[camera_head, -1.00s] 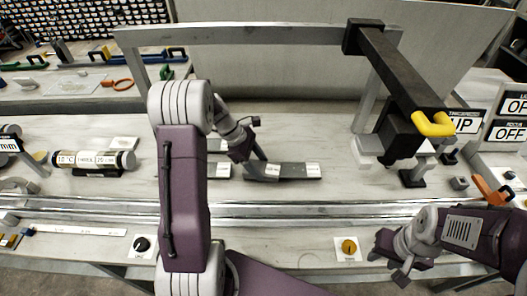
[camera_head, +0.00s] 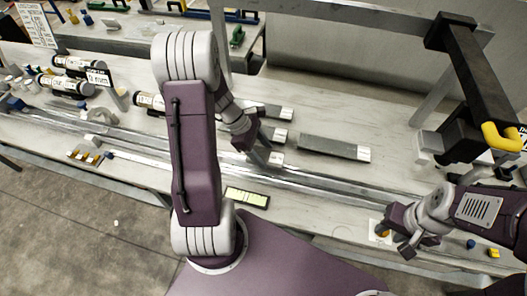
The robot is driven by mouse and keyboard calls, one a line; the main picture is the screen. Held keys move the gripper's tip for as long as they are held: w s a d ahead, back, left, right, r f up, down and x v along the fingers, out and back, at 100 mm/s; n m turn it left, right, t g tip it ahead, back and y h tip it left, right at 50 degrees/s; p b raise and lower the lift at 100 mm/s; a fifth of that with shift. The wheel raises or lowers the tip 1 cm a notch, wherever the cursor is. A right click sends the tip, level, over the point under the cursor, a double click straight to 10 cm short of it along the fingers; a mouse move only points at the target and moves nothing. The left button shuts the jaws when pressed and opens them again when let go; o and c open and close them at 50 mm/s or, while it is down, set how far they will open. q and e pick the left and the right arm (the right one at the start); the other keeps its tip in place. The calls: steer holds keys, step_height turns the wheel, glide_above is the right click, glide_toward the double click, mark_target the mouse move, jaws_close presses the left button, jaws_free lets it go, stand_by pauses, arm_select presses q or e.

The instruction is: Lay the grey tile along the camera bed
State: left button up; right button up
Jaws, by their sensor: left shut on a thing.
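My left gripper (camera_head: 255,148) points down over the bench, shut on a grey tile (camera_head: 261,158) with a white end label. My forearm and gripper hide part of this tile; I cannot tell whether it touches the bench. Another long grey tile (camera_head: 330,147) with a white end lies on the bench to the right. More grey tiles (camera_head: 272,133) lie just behind the gripper. I cannot tell for sure which part is the camera bed. My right gripper (camera_head: 405,247) hangs at the front right, apart from the tiles; its finger gap is unclear.
Long metal rails (camera_head: 330,185) run along the bench front. A black beam (camera_head: 470,65) with a yellow handle (camera_head: 500,138) overhangs the right side. A green-yellow display (camera_head: 247,197) lies in front of the rails.

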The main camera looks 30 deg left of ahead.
mark_target(272, 157)
arm_select(q)
steer(key=shift+w+f+b, duration=0.1)
steer(key=shift+f+b, duration=2.25)
steer(key=shift+f, duration=0.4)
steer(key=shift+d+f, duration=0.1)
steer(key=shift+f, duration=0.05)
steer(key=o, duration=1.9)
step_height(272, 157, up, 9)
steer(key=p, duration=0.9)
